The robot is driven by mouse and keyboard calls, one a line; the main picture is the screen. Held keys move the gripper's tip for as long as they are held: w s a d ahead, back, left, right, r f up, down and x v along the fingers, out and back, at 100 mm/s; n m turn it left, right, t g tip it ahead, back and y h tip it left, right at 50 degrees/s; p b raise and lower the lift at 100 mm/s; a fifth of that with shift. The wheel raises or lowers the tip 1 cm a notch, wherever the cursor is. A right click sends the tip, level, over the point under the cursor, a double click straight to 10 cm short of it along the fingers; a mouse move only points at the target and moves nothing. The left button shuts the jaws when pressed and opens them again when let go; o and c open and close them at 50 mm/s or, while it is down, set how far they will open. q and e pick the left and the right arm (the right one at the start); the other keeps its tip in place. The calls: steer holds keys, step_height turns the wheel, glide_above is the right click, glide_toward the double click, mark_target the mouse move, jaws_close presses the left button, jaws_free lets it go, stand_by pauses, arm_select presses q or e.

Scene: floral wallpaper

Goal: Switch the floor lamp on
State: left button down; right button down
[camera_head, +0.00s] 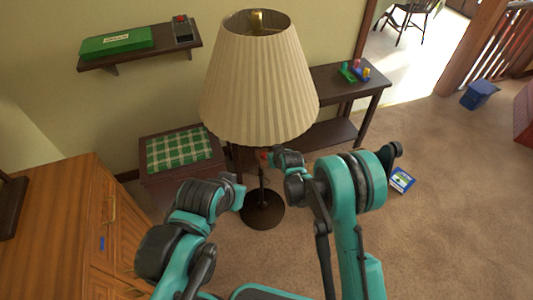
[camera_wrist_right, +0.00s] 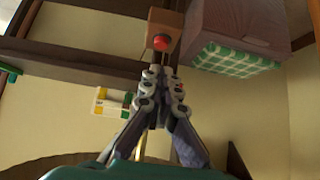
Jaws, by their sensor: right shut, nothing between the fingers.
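The floor lamp has a cream pleated shade (camera_head: 262,85), a thin dark pole and a round dark base (camera_head: 262,210) on the carpet. No glow shows in the shade. A red button (camera_head: 264,155) sits just below the shade. In the right wrist view the red button (camera_wrist_right: 161,42) is on a small brown box (camera_wrist_right: 166,24). My right gripper (camera_wrist_right: 158,73) is shut and empty, its tips pointing at the button from close by; contact cannot be told. My left arm's end (camera_head: 239,192) is left of the pole, its fingers not clearly visible.
A wooden dresser (camera_head: 55,220) stands at the left. A chest with a green checked cushion (camera_head: 178,152) and a dark side table (camera_head: 345,84) stand behind the lamp. A wall shelf (camera_head: 140,52) is at upper left.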

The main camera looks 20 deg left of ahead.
steer(key=b, duration=0.3)
glide_toward(263, 153)
steer(key=x, duration=0.4)
steer(key=shift+w+f, duration=0.25)
steer(key=shift+f, duration=0.05)
steer(key=shift+w+a+f+b, duration=0.3)
steer(key=shift+w+f+b, duration=0.05)
steer(key=shift+w, duration=0.05)
